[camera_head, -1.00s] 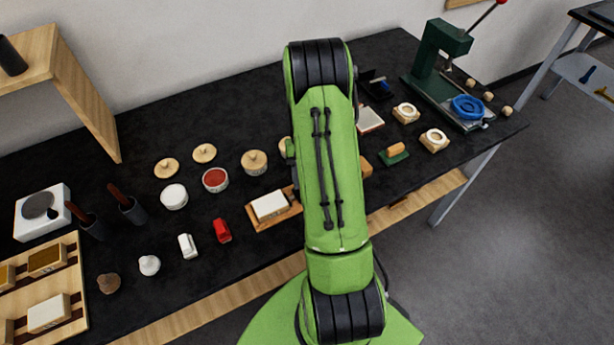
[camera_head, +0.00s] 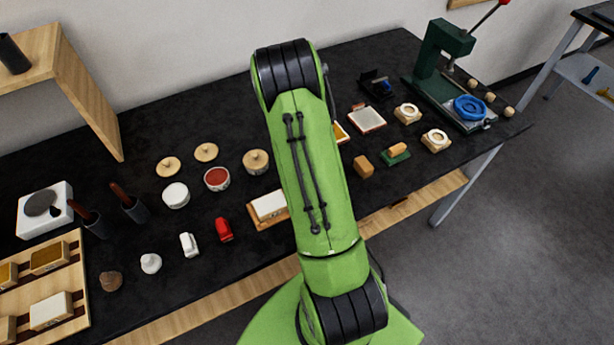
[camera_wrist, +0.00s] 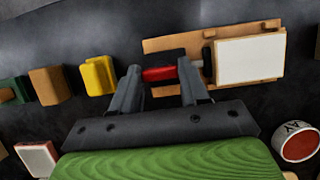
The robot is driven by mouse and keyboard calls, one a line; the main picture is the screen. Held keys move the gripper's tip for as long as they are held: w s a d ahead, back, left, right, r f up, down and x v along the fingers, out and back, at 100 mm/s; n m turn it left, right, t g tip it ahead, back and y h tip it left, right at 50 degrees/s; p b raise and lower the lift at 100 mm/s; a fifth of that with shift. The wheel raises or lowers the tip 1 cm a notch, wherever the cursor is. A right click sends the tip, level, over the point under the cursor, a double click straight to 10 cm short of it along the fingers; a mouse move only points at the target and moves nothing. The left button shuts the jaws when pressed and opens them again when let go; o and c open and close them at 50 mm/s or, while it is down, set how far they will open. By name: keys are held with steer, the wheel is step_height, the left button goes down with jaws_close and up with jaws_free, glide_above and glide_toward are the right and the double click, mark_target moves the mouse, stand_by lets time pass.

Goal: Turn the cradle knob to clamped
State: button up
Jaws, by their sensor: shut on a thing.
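The cradle is a wooden base (camera_wrist: 155,45) with a white block (camera_wrist: 250,58) on its right part in the wrist view. A red knob (camera_wrist: 158,74) sits at its left end, against a dark part. My gripper (camera_wrist: 160,72) is shut on the red knob, one finger on each side of it. The knob's setting and any marks are not readable. In the head view the cradle base (camera_head: 264,226) and white block (camera_head: 269,206) show left of my green arm. The arm hides the knob and gripper there.
In the wrist view a yellow block (camera_wrist: 98,75) stands close beside the left finger, with a brown block (camera_wrist: 48,86) farther left. A round red-topped pot (camera_wrist: 300,143) is at lower right. In the head view a red item (camera_head: 223,229) stands left of the cradle.

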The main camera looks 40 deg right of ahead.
steer(key=o, duration=1.1)
steer(key=shift+c, duration=0.2)
steer(key=shift+w+r, duration=0.1)
steer(key=p+v, duration=0.2)
steer(key=v, duration=1.3)
steer(key=shift+r, duration=0.3)
steer(key=shift+d, duration=0.1)
